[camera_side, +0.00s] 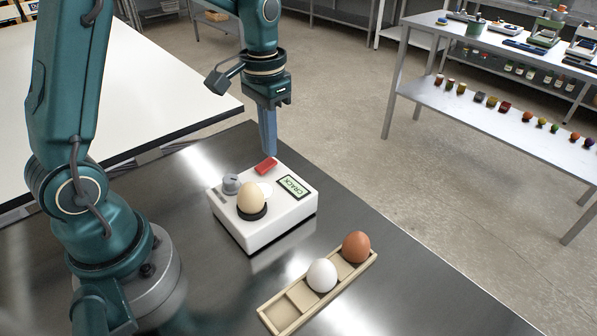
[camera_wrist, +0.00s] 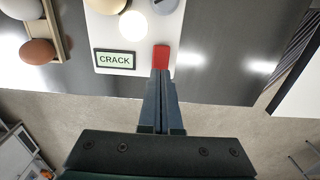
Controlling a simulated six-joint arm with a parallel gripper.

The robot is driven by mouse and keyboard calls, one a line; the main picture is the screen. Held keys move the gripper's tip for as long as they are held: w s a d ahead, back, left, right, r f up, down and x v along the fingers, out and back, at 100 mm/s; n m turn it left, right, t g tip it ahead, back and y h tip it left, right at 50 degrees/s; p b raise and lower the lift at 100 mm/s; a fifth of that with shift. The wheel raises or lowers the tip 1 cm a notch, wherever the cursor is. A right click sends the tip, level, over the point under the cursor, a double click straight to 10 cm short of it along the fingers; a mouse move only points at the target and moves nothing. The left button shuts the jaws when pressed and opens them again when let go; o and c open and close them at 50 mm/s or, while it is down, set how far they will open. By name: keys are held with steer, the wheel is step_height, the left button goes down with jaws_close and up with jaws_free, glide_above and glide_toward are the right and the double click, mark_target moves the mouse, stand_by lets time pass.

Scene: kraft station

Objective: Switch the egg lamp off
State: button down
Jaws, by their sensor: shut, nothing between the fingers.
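The egg lamp is a white box (camera_side: 262,232) on the metal table. On its top are a red switch (camera_side: 266,165), a grey knob (camera_side: 231,184), a bright white disc (camera_wrist: 133,26) that looks lit, and a green display (camera_side: 294,186) reading CRACK. A cream egg (camera_side: 251,197) sits in a black ring on the box. My gripper (camera_side: 269,150) is shut and empty, pointing down at the red switch. In the wrist view its fingertips (camera_wrist: 160,74) meet the near edge of the red switch (camera_wrist: 161,56). I cannot tell whether they touch it.
A wooden tray (camera_side: 278,314) in front of the lamp holds a white egg (camera_side: 322,275) and a brown egg (camera_side: 356,247), with empty slots at its near end. The metal table is clear to the right of the lamp. A white table (camera_side: 120,85) stands behind left.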

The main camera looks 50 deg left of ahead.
mark_target(271, 161)
steer(key=shift+f, duration=0.95)
stand_by(0.6)
steer(key=shift+r, duration=3.55)
steer(key=shift+r, duration=0.1)
steer(key=s+d+r+t, duration=0.4)
steer(key=s+r, duration=0.2)
steer(key=s, duration=0.1)
steer(key=s+d+f+t, duration=0.1)
steer(key=s+f, duration=0.3)
steer(key=s, duration=0.1)
steer(key=shift+s+d+f+t, duration=0.2)
steer(key=shift+s+d+t, duration=0.1)
steer(key=shift+s+d, duration=0.1)
